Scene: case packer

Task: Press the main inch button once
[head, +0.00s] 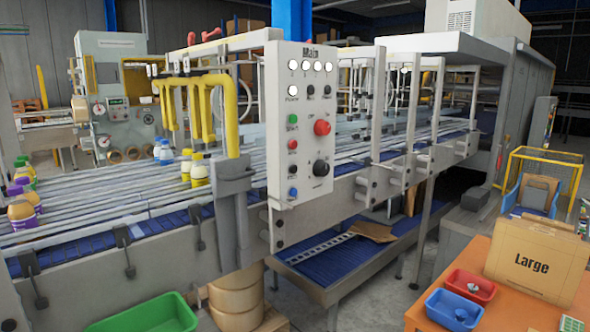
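The white control panel (300,125) headed "Main" stands upright at the front of the conveyor, near the picture's middle. Its left column has a green button (293,118), a red button (292,144), a small black button (292,169) and a blue button (293,192). To their right are a large red knob (322,127) and a black rotary knob (321,168). Round white lamps sit at the top. The small labels are too blurred to tell which button is the inch button. Neither of my grippers is in view.
The conveyor (120,245) runs behind the panel, carrying several bottles (200,170). A grey post (233,205) stands just left of the panel. An orange table (440,300) with bins and a "Large" box (535,262) is at lower right. A green bin (150,315) is at lower left.

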